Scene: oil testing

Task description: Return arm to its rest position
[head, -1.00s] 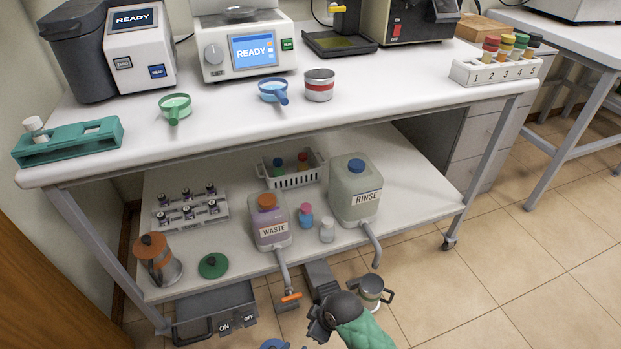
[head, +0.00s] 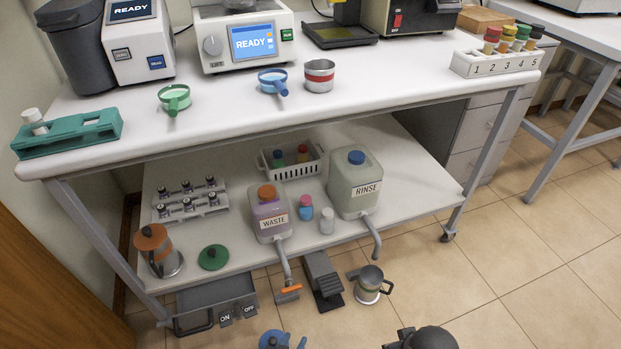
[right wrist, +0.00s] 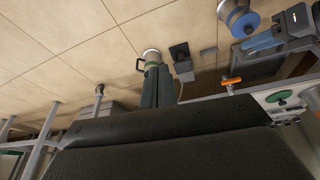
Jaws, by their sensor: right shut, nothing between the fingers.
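My right gripper (right wrist: 158,75) shows in the right wrist view as two dark fingers pressed together and empty.
The metal cup (head: 369,283) and a black pedal (head: 323,283) stand on the tiled floor. A blue-lidded pot (head: 278,342) is at the bottom edge. The bench shelf (head: 400,197) holds waste and rinse jugs. Floor to the right is clear.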

